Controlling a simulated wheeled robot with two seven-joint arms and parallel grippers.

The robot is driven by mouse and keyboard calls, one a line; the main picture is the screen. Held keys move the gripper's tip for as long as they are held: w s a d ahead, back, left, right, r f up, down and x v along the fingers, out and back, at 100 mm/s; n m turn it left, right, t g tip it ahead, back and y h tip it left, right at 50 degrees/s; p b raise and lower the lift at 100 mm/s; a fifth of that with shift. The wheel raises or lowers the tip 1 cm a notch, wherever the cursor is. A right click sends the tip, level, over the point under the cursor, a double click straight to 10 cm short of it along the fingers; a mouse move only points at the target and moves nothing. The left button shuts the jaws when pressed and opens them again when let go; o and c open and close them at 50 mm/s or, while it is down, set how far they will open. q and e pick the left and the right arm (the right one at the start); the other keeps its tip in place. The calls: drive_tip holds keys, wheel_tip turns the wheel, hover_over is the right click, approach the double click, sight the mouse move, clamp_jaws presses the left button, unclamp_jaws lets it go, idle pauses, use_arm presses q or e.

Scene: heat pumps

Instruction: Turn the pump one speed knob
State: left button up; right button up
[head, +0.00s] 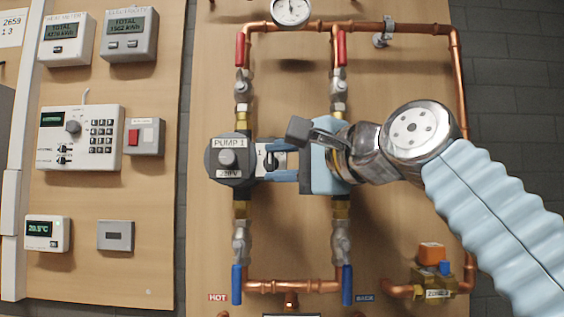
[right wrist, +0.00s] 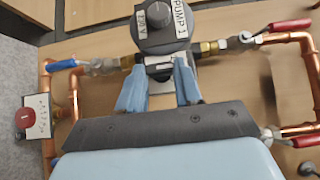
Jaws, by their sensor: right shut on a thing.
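Pump one (head: 229,143) has a dark body with a "PUMP 1" label and a round grey cap on its face. It also shows at the top of the right wrist view (right wrist: 188,45). The pump's small speed knob (head: 270,160), with a "1" beside it, is on the pump's right side. My right gripper (head: 273,160) comes in from the right, its two blue fingers shut around the knob, one above and one below. In the right wrist view, the knob (right wrist: 160,73) sits between the fingertips (right wrist: 161,69) and is partly hidden. My left gripper is not in view.
Copper pipes (head: 458,90) frame the pump, with red-handled valves (head: 241,50) above and blue-handled valves (head: 237,285) below. A gauge (head: 291,10) is at the top. A brass zone valve (head: 432,283) is lower right. A panel of meters and a keypad (head: 80,137) is at left.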

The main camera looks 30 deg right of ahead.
drive_tip(key=o, duration=1)
drive_tip(key=shift+o, duration=0.2)
drive_tip(key=shift+s, duration=0.1)
drive_tip(key=shift+s, duration=0.3)
drive_tip(key=b+v, duration=0.2)
drive_tip(key=v, duration=1.1)
drive_tip(key=shift+d, duration=0.1)
